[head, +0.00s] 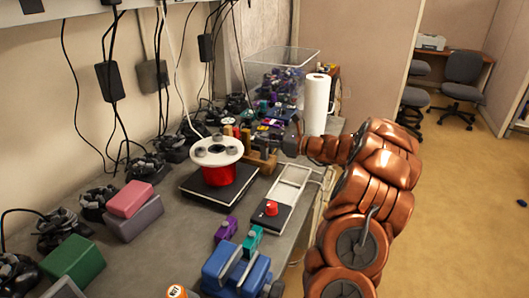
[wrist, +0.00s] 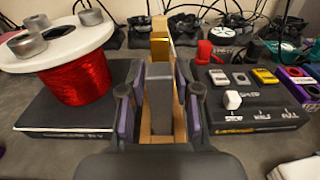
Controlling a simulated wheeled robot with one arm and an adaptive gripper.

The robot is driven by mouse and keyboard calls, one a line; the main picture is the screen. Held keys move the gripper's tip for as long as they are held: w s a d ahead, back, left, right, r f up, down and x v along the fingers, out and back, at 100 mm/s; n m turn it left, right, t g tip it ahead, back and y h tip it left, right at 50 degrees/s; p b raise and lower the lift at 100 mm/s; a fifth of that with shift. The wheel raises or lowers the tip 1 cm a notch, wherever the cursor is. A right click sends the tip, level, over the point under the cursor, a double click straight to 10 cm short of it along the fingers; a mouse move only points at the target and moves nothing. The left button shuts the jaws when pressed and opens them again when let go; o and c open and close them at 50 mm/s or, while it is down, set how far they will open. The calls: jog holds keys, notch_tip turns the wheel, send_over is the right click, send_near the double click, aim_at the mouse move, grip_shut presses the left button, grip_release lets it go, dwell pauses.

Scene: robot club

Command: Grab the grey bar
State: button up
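The grey bar (wrist: 159,88) sits in the middle of the wrist view, over a light wooden holder (wrist: 158,128). My gripper (wrist: 160,95) has one finger on each side of it, and narrow gaps show between the bar and the fingers, so it is open around the bar. A brass-coloured bar (wrist: 160,46) stands just behind it in line. In the head view, my gripper (head: 290,138) is at the wooden holder (head: 262,161) on the bench. I cannot make out the grey bar there.
A red spool with a white top (wrist: 75,70) stands on a dark scale (wrist: 60,115) to the left. A dark box with a white knob (wrist: 255,105) lies to the right. A paper towel roll (head: 316,104) and a clear bin (head: 280,75) stand farther back.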

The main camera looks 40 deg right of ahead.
grip_shut()
jog(key=shift+r, duration=0.15)
dwell(0.4)
